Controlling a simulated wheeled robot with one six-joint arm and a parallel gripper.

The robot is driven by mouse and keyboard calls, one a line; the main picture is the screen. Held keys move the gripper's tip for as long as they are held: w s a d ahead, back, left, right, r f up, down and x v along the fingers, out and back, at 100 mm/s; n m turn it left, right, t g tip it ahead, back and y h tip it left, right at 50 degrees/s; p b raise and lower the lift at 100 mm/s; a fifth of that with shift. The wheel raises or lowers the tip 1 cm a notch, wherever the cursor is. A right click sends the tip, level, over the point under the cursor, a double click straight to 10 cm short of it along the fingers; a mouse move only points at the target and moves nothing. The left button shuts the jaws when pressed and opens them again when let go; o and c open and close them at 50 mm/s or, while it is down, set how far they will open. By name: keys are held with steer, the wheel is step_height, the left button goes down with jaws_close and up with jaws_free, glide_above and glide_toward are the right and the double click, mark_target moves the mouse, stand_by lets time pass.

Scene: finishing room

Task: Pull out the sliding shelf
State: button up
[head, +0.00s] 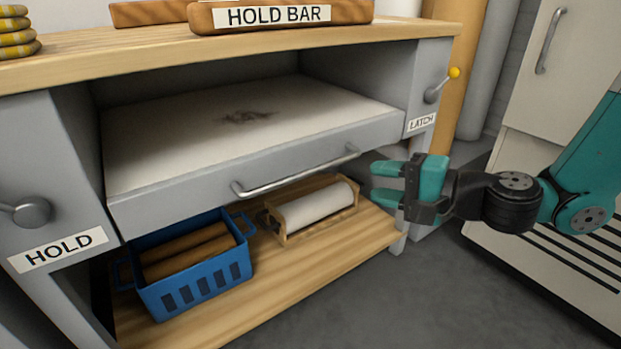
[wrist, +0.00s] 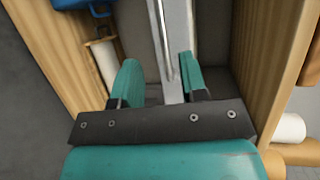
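The sliding shelf (head: 255,120) is a pale board with a dark smudge, sitting inside the grey bench frame. Its grey front (head: 180,196) looks about level with the posts. A silver bar handle (head: 297,172) runs along that front; it also shows in the wrist view (wrist: 161,42). My gripper (head: 376,183) is open and empty, just right of the handle and apart from it in the head view. In the wrist view, the shelf front (wrist: 178,60) lies beyond and between the parted fingers (wrist: 158,64). The latch lever (head: 441,87) has a yellow tip and points up and right.
A grey HOLD knob (head: 32,211) is on the left post. The HOLD BAR (head: 275,15) lies on the wooden top. Below are a blue basket (head: 200,285) and a paper roll holder (head: 282,238). A white cabinet (head: 562,85) stands right. The floor in front is clear.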

mark_target(314, 172)
steer(key=b+x, duration=0.2)
steer(key=x, duration=1.2)
steer(key=shift+a+f, duration=0.1)
steer(key=shift+c, duration=0.2)
jaws_close()
